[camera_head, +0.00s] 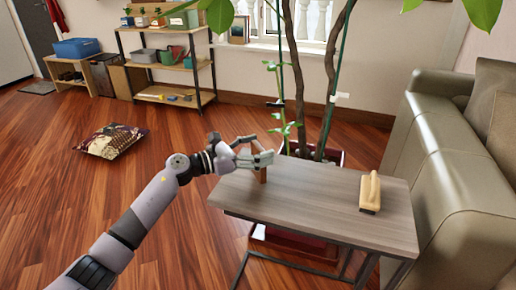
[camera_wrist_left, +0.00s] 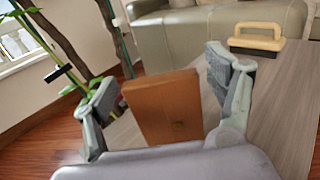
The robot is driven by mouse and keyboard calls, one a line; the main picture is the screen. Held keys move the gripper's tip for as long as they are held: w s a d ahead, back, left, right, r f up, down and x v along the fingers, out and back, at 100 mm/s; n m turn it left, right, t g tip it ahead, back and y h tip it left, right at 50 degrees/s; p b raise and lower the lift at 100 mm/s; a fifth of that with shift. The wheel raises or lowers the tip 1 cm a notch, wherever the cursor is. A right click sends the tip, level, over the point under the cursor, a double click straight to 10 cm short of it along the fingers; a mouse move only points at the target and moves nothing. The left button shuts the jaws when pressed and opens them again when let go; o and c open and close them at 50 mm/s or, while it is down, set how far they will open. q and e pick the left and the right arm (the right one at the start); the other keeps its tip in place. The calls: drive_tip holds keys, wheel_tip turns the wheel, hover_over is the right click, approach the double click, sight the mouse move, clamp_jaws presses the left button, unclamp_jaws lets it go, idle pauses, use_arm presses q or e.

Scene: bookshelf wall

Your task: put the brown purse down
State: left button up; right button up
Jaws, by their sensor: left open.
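The brown purse (camera_head: 262,175) is a small flat brown block standing upright at the left end of the grey wood-topped table (camera_head: 320,205). In the left wrist view the purse (camera_wrist_left: 165,108) stands between the two fingers of my left gripper (camera_wrist_left: 162,80), with a visible gap on each side. In the head view my left gripper (camera_head: 256,152) is at the table's left end, over and around the purse, and covers its upper part. Its jaws are open. The purse's lower edge is hidden in the wrist view by the gripper's body. My right gripper is not in view.
A yellow-handled brush or float (camera_head: 370,192) lies on the right part of the table. A tall potted plant (camera_head: 330,90) stands right behind the table, and a grey-green sofa (camera_head: 440,165) is to the right. The table's middle is clear. A cushion (camera_head: 112,141) lies on the floor.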

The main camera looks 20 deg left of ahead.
use_arm(q)
drive_tip(key=shift+r, duration=0.1)
drive_tip(key=v, duration=1.2)
